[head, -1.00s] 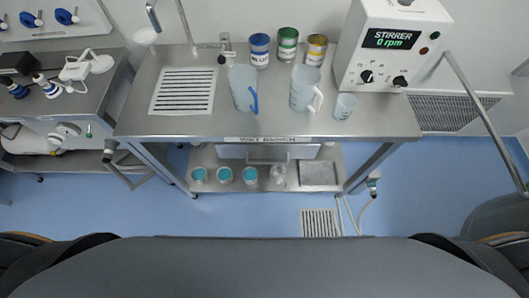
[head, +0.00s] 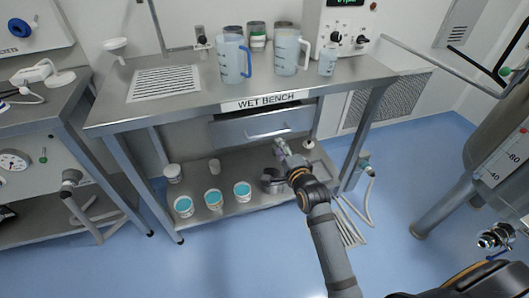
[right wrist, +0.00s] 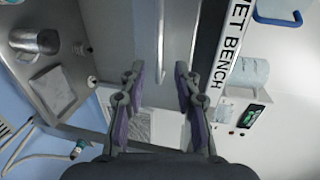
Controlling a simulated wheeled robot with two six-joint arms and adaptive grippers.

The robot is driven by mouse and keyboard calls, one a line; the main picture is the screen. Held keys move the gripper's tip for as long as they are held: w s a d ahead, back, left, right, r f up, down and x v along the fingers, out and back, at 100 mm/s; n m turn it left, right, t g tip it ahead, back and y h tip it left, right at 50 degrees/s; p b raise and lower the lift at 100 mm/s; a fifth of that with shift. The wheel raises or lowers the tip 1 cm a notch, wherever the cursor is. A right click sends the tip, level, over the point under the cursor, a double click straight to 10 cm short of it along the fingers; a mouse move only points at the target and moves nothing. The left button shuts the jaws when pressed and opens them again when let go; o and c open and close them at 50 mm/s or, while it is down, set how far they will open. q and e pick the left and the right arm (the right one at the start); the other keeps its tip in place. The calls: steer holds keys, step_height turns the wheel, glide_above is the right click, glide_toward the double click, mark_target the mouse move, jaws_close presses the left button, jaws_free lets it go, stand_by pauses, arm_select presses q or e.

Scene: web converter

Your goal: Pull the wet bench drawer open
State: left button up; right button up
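The wet bench (head: 300,82) is a steel table with a "WET BENCH" label on its front edge. Its grey drawer (head: 232,132) sits under the top and looks shut, with a bar handle (head: 268,135) across its front. My right gripper (head: 282,148) is just in front of and slightly below the handle. In the right wrist view, my right gripper (right wrist: 159,72) is open and empty, its fingers spread. The handle (right wrist: 161,45) runs upright in the picture, beyond and between the fingertips; I see no contact. My left gripper is not in view.
Several cups, a metal jug (right wrist: 36,42) and a tray (right wrist: 58,85) stand on the lower shelf (head: 225,180). Pitchers (head: 235,60), cans and the stirrer (head: 340,35) stand on top. A tank (head: 500,150) is at right. The floor in front is mostly clear.

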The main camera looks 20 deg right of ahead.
mark_target(271, 134)
steer(key=w, duration=0.3)
steer(key=w+f+b, duration=0.1)
steer(key=w, duration=0.3)
steer(key=w+f, duration=0.1)
steer(key=w, duration=0.2)
steer(key=shift+w+f+b, duration=0.15)
steer(key=shift+w+b, duration=0.15)
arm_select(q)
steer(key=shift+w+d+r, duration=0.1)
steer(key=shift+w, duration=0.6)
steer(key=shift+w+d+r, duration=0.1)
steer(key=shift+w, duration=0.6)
arm_select(e)
jaws_close()
